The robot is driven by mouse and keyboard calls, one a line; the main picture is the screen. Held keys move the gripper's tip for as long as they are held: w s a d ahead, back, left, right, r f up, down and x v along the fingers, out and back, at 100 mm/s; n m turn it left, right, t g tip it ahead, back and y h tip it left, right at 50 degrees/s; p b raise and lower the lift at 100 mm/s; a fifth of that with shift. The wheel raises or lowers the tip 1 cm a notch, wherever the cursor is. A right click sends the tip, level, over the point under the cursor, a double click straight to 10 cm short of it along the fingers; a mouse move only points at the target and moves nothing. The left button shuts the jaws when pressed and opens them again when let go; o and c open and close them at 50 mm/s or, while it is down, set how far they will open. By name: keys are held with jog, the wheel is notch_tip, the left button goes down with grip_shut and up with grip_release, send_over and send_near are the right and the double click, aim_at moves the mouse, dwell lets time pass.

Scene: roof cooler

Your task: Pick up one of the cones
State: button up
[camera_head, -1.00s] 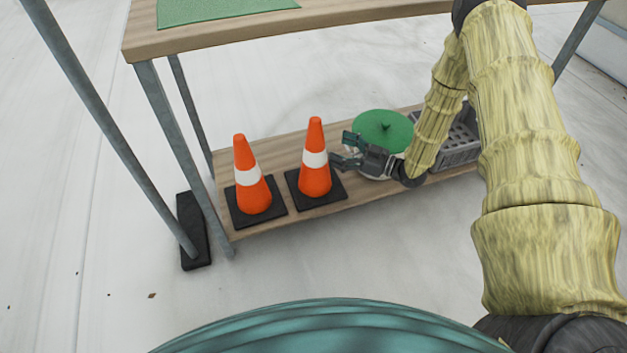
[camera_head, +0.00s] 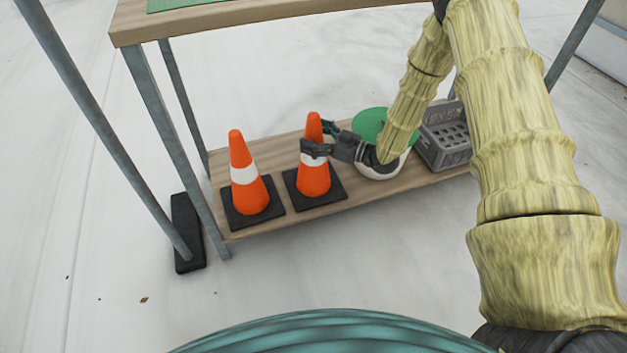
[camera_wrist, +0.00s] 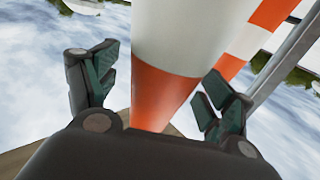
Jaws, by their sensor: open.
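Two orange cones with white bands stand upright on black square bases on the lower wooden shelf. The right cone (camera_head: 314,181) has my gripper (camera_head: 314,138) at its upper part. My gripper is open, with one finger in front of the cone and the other behind it, around the white band. In the wrist view the near cone (camera_wrist: 165,90) stands between the two open fingers (camera_wrist: 155,92); I cannot tell whether either finger touches it. The left cone (camera_head: 248,180) stands apart from the gripper, and it also shows behind the near cone in the wrist view (camera_wrist: 262,25).
A pot-like white object with a green lid (camera_head: 370,123) stands right of the cones, partly behind my arm. A grey crate (camera_head: 444,145) is farther right.

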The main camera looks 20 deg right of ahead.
jog(key=shift+r, duration=0.1)
grip_shut()
dwell(0.3)
